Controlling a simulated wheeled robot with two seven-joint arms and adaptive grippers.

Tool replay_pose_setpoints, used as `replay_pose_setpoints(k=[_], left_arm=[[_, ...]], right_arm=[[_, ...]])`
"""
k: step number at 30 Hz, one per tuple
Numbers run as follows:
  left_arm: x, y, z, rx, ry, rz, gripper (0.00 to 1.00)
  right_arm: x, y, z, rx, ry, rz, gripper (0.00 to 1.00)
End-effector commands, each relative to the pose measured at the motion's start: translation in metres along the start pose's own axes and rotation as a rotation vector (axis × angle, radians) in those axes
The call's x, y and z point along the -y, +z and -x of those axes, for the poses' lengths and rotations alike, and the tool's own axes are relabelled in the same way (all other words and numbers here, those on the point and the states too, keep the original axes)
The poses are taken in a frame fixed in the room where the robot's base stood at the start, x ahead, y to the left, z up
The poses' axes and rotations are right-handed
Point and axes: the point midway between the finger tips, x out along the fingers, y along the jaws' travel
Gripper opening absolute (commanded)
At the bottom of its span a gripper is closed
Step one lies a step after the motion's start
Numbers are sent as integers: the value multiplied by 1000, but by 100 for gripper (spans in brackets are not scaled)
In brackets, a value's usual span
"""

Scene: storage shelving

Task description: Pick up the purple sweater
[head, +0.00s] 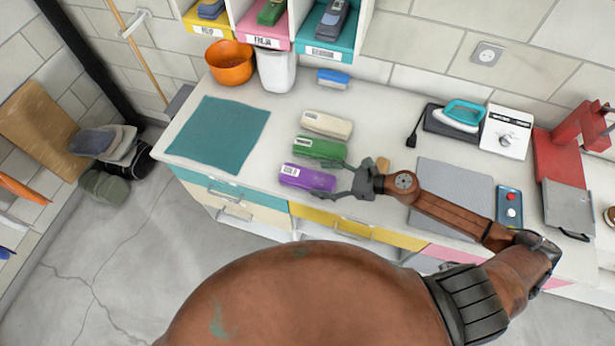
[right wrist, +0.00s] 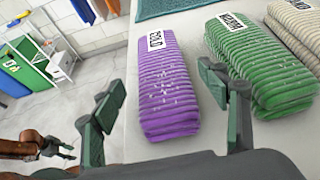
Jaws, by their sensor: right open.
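The purple sweater (head: 306,177) is a folded, ribbed bundle with a white label, lying on the white counter near its front edge. It also shows in the right wrist view (right wrist: 166,90), between the two fingers. My right gripper (head: 336,180) is open at the sweater's right end, with one finger on each side of that end. In the right wrist view the right finger (right wrist: 215,80) is in front of the green sweater (right wrist: 258,65). My left gripper (right wrist: 62,142) shows small at the left of the right wrist view; its jaw state is unclear.
The green sweater (head: 318,147) lies just behind the purple one, and a cream sweater (head: 327,123) behind that. A teal mat (head: 220,133) lies to the left. A grey mat (head: 455,182), an iron (head: 462,115) and a red-and-blue button box (head: 508,205) are to the right.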

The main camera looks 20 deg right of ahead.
Motion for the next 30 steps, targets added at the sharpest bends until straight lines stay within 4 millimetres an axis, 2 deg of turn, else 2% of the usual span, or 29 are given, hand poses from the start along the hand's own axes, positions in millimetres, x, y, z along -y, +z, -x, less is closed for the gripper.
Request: replay_pose_setpoints(k=[4,9,13,21,30], left_arm=[[0,5,4,7,0,1,40],[0,2,10,3,0,1,40],[1,-4,11,-4,-1,0,40],[1,-10,11,-12,-1,-1,40],[1,-9,11,-11,-1,-1,40]], right_arm=[[1,2,-16,3,0,-1,68],[2,0,-41,5,0,-3,68],[2,-2,-54,4,-3,-5,68],[2,-4,-57,2,-5,-6,68],[2,-3,-57,3,-5,-6,48]])
